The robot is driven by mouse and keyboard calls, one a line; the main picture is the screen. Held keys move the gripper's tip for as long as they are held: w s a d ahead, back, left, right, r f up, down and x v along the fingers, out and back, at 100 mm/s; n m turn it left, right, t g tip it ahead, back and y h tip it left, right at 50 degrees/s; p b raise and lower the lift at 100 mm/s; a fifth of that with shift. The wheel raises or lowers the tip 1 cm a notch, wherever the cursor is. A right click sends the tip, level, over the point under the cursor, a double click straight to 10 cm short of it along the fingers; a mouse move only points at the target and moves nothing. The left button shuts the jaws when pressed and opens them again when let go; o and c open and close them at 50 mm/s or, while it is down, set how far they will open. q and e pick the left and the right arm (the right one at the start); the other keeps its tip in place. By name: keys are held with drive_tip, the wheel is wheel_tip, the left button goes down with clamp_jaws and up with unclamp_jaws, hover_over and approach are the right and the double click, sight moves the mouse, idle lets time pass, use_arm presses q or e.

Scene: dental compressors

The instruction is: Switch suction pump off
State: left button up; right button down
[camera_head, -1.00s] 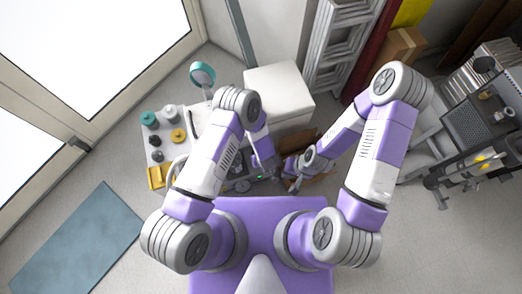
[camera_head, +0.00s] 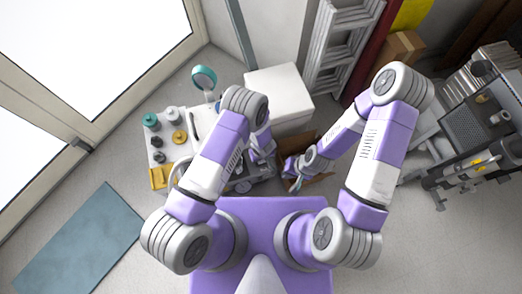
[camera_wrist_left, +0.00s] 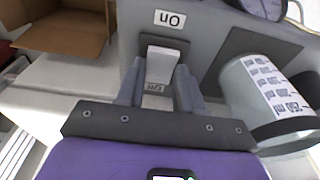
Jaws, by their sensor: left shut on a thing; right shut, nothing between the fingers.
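In the left wrist view a white switch lever (camera_wrist_left: 163,65) stands out from a grey panel (camera_wrist_left: 203,35) of the pump. An upside-down "On" label (camera_wrist_left: 171,19) is above it in the picture, and a second label, seemingly "Off" (camera_wrist_left: 154,88), shows below it. My left gripper (camera_wrist_left: 157,82) is shut with a finger on each side of the lever. I cannot tell for sure which position the lever is in. In the head view the grey pump (camera_head: 262,188) is mostly hidden by my left arm. My right gripper (camera_head: 291,180) is shut and empty, to the right of the pump.
A clear cylinder with markings (camera_wrist_left: 268,88) is close to the right of my left gripper. An open cardboard box (camera_wrist_left: 65,30) is at upper left there. In the head view a white box (camera_head: 282,90) stands behind the arms; a cart with several knobs (camera_head: 160,158) is at left.

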use_arm(q)
drive_tip(key=shift+s+a, duration=0.1)
drive_tip(key=o, duration=1)
drive_tip(key=shift+o, duration=0.2)
drive_tip(key=shift+r, duration=0.1)
wheel_tip(320, 180, up, 7)
drive_tip(key=p, duration=0.3)
drive_tip(key=shift+s+d+r, duration=0.15)
drive_tip(key=shift+s+d, duration=0.05)
drive_tip(key=shift+s, duration=0.35)
